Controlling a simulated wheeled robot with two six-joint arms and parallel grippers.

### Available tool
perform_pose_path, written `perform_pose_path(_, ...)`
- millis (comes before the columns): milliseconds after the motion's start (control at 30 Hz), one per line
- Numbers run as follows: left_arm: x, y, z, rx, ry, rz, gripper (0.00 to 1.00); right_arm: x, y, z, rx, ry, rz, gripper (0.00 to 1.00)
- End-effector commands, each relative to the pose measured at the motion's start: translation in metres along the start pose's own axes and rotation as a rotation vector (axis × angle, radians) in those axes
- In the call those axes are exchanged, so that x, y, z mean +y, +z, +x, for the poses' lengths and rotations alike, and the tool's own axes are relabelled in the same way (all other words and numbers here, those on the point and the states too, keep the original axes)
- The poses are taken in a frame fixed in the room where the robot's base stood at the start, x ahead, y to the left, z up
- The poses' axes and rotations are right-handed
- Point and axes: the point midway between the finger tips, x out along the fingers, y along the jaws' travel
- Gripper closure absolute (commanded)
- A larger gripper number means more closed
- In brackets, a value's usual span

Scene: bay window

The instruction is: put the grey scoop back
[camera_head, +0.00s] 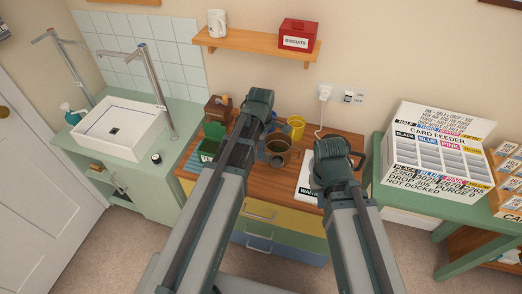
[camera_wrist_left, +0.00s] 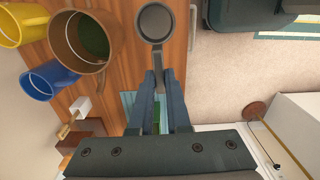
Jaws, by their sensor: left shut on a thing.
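The grey scoop (camera_wrist_left: 153,22) shows in the left wrist view, with its round bowl beyond my fingertips and its handle running back between them. My left gripper (camera_wrist_left: 161,84) is shut on the scoop's handle. In the head view my left wrist hides its fingers and the scoop, above the back of the wooden counter (camera_head: 286,174). An open green tin (camera_head: 208,148) stands on the counter to the left of my left arm. My right gripper (camera_head: 335,168) is over the counter's right side, its fingers hidden by its own wrist.
A brown pot (camera_head: 279,152) and a yellow mug (camera_head: 297,127) stand between the arms. A blue mug (camera_wrist_left: 52,80) is beside the pot. A wooden box with a knob (camera_head: 217,109) is behind the tin. A white booklet (camera_head: 307,190) lies near my right arm. A shelf (camera_head: 258,43) is above.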

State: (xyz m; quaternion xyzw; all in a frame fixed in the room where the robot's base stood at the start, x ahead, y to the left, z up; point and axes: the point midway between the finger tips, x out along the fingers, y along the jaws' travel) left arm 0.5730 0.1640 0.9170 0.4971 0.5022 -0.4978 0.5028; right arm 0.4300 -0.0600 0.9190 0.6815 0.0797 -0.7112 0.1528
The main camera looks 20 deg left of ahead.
Motion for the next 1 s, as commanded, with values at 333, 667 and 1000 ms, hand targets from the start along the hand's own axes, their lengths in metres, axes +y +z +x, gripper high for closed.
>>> perform_pose_path(333,0.000,0.000,0.012,0.000,0.000,0.000,1.00,-0.001,-0.001,0.012,0.000,0.000,0.000,1.00)
perform_pose_path(667,0.000,0.000,0.034,0.000,0.000,0.000,1.00,-0.003,-0.002,0.034,0.000,0.000,0.000,1.00)
perform_pose_path(1000,0.000,0.000,0.057,0.000,0.000,0.000,1.00,-0.005,-0.003,0.056,0.000,0.000,0.000,1.00)
